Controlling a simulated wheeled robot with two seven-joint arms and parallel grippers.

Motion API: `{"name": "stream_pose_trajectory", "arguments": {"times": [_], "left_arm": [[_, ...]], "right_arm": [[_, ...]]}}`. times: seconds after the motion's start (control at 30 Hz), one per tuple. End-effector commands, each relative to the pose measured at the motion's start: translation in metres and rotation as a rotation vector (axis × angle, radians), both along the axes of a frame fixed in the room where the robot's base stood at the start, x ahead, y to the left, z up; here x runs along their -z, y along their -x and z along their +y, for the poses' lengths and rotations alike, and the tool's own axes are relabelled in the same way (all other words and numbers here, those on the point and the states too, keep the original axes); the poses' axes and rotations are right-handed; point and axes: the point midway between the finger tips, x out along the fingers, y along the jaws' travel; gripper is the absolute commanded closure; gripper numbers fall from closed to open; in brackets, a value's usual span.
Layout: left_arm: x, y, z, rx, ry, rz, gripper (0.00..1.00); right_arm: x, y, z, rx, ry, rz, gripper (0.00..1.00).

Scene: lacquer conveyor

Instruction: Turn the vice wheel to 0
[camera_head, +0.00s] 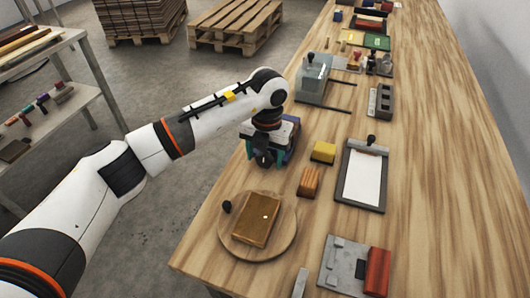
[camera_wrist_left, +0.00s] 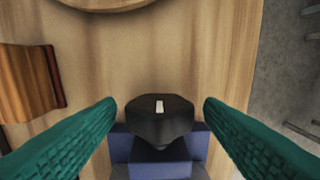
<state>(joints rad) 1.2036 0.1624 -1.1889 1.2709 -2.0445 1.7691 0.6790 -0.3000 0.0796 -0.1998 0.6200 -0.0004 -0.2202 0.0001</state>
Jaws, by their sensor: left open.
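The vice is a blue body (camera_wrist_left: 160,150) at the bottom of the left wrist view, with a dark faceted wheel (camera_wrist_left: 160,125) on its near end. A white mark on the wheel lies near the middle of its top, pointing along the picture's vertical. In the head view the vice (camera_head: 291,142) stands at the table's left edge, largely hidden by my arm. My left gripper (camera_wrist_left: 160,104) is open, its green fingers on either side of the wheel with a visible gap on both sides. In the head view the left gripper (camera_head: 265,158) points down at the wheel. No number scale is readable.
A round wooden board (camera_head: 284,243) with a brown block (camera_head: 257,219) lies nearer. An orange-brown block (camera_head: 309,182), a yellow block (camera_head: 323,152) and a clipboard (camera_head: 362,178) are to the right. A grey press (camera_head: 313,80) stands behind. The table's right strip is clear.

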Motion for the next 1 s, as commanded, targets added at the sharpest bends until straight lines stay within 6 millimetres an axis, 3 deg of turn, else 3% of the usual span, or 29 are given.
{"name": "stream_pose_trajectory", "arguments": {"times": [0.23, 0.5, 1.0], "left_arm": [[0.001, 0.0, 0.0, 0.001, 0.0, 0.0, 0.39], [0.0, 0.0, 0.0, 0.001, 0.001, 0.0, 0.82], [0.003, -0.001, 0.004, -0.002, 0.156, 0.051, 0.82]], "right_arm": [[0.0, 0.0, 0.0, 0.0, 0.0, 0.0, 0.37], [0.0, 0.0, 0.0, 0.0, 0.0, 0.0, 0.37], [0.014, 0.0, 0.0, 0.0, 0.0, -0.001, 0.37]]}}
